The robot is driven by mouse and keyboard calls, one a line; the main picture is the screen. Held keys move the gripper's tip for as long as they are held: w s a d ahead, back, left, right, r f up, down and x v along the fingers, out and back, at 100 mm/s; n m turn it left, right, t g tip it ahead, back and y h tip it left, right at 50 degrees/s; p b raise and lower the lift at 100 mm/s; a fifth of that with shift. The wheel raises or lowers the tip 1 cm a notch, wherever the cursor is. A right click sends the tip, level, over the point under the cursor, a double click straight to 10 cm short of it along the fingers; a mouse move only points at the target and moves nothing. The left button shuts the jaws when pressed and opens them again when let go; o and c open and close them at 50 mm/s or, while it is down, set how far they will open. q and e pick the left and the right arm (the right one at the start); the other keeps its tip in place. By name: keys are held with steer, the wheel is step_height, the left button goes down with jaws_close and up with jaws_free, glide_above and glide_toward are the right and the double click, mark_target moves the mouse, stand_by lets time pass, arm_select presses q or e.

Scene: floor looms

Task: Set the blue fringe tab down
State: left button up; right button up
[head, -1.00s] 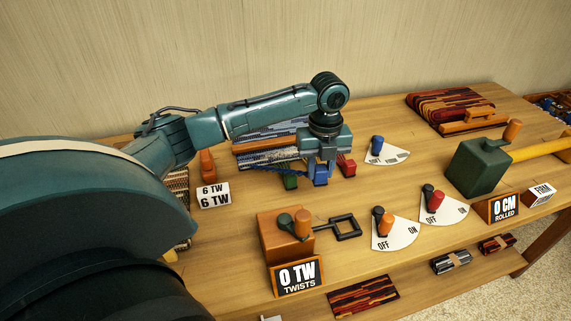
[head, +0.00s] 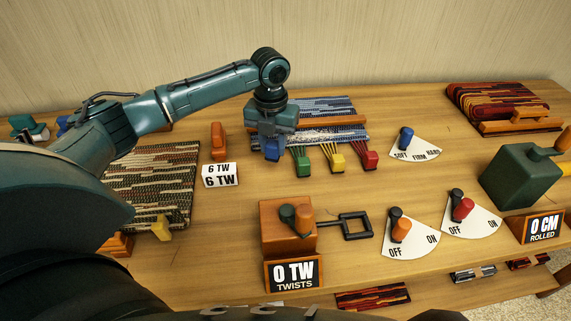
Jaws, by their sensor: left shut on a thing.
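The blue fringe tab (head: 272,152) is between the fingers of my left gripper (head: 272,146), which is shut on it and points down. It is left of the green tab (head: 302,162) and close to the near edge of the woven blue-grey piece (head: 335,108). I cannot tell whether the blue tab touches the table. The yellow tab (head: 337,161) and red tab (head: 369,160) lie further right, on fringe cords. The gripper hides the left end of the woven piece. My right gripper is not in view.
An orange peg (head: 218,142) and a "6 TW" card (head: 221,175) stand left of the tab. The orange twister box (head: 285,236) with its crank frame is nearer. Dial plates (head: 414,148) and a green roller box (head: 520,177) are right. A striped mat (head: 150,180) is left.

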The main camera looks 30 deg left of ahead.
mark_target(273, 161)
arm_select(q)
step_height(273, 161, down, 6)
steer(key=shift+r, duration=0.1)
steer(key=shift+f, duration=0.35)
steer(key=o, duration=1)
steer(key=shift+f, duration=0.1)
steer(key=shift+c, duration=0.2)
step_height(273, 161, up, 12)
steer(key=shift+r, duration=0.15)
